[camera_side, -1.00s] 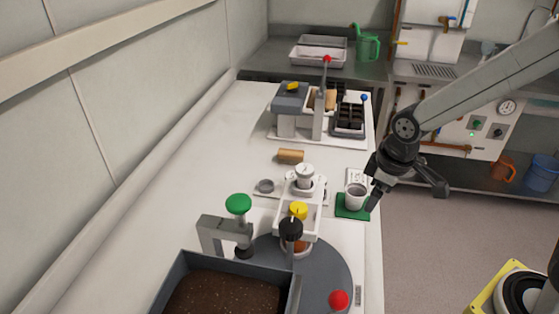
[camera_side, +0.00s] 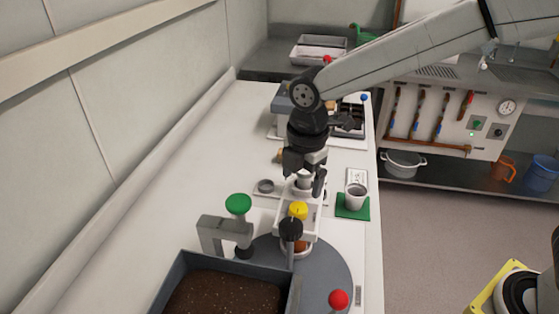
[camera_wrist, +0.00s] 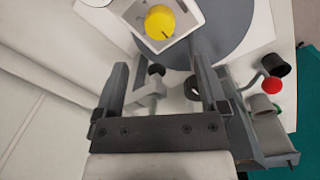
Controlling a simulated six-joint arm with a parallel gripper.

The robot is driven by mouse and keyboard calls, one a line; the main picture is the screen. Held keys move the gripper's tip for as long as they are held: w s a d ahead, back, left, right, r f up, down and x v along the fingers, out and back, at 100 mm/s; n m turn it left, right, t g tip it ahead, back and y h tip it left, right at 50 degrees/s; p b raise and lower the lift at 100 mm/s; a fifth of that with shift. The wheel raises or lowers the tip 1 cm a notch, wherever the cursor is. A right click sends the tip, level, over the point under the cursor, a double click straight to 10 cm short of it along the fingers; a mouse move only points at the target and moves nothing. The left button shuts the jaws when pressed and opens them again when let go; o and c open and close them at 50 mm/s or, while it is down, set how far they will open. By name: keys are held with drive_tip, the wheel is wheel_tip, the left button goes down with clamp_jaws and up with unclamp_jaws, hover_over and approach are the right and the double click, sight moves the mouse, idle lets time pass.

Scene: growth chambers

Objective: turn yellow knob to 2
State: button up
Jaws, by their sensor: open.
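The yellow knob (camera_side: 298,210) sits on a white housing (camera_side: 283,229), behind a black knob (camera_side: 291,229) in the side view. In the wrist view the yellow knob (camera_wrist: 158,24) is at the top, beyond my fingertips, with a short dark mark on its face. No scale numbers are readable in either view. My gripper (camera_side: 305,179) is open and points down over a white device just behind the yellow knob. Its fingers partly hide that device. In the wrist view my gripper (camera_wrist: 160,66) has both fingers spread and apart from the knob.
A green-topped grey bracket (camera_side: 238,204) stands left of the knob, and a soil bin (camera_side: 225,292) stands in front. A grey disc (camera_side: 336,272) with a red ball (camera_side: 338,299) lies front right. A white cup (camera_side: 356,196) stands on a green mat. The bench's left side is clear.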

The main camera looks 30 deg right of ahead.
sight(298, 208)
drive_tip(key=shift+f, duration=0.1)
drive_tip(key=shift+w+f, duration=0.15)
drive_tip(key=shift+f, duration=1.75)
drive_tip(key=shift+w+f, duration=0.1)
drive_tip(key=shift+f, duration=1.8)
clamp_jaws()
